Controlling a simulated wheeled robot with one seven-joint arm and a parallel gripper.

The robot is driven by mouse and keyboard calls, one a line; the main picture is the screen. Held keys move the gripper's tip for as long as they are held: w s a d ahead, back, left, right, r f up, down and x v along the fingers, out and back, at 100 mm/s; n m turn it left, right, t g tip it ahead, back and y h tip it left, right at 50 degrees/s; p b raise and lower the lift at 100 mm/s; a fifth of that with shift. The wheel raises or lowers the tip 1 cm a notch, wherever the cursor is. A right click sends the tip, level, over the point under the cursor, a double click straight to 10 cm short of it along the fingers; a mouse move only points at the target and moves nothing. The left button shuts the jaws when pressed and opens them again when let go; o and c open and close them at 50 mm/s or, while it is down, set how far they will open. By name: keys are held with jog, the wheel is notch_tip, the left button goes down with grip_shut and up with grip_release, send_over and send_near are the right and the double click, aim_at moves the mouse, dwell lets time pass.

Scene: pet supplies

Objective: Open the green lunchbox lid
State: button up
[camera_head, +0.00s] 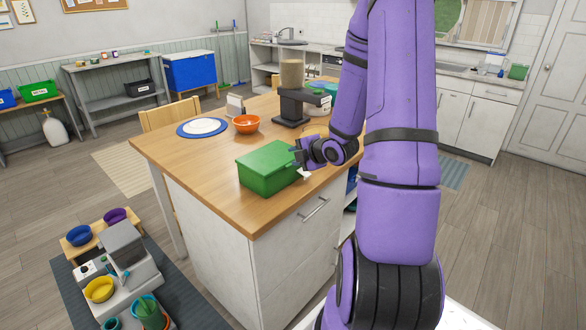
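The green lunchbox (267,170) stands on the wooden top of the island near its front corner. Its lid (268,157) lies flat on it and looks closed. My gripper (299,158) is at the lunchbox's right side, close to the lid's edge. It seems to touch or nearly touch the box; I cannot tell which. The fingertips are small and partly lost against the box, so I cannot see whether they are open or shut. My purple arm reaches in from the right and hides the counter behind it.
On the island top (216,187), an orange bowl (246,124), a white plate on a blue mat (202,127) and a dark stand with a tan container (292,90) are behind the lunchbox. The wood left of the lunchbox is clear.

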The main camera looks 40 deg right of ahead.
jog(key=s+d+f+n+t+y, duration=0.1)
jog(key=s+d+f+n+t, duration=0.15)
jog(key=s+f+t, duration=0.45)
jog(key=shift+g, duration=0.6)
jog(key=w, duration=1.1)
jog(key=shift+w+f, duration=0.2)
jog(key=shift+f, duration=0.05)
grip_shut()
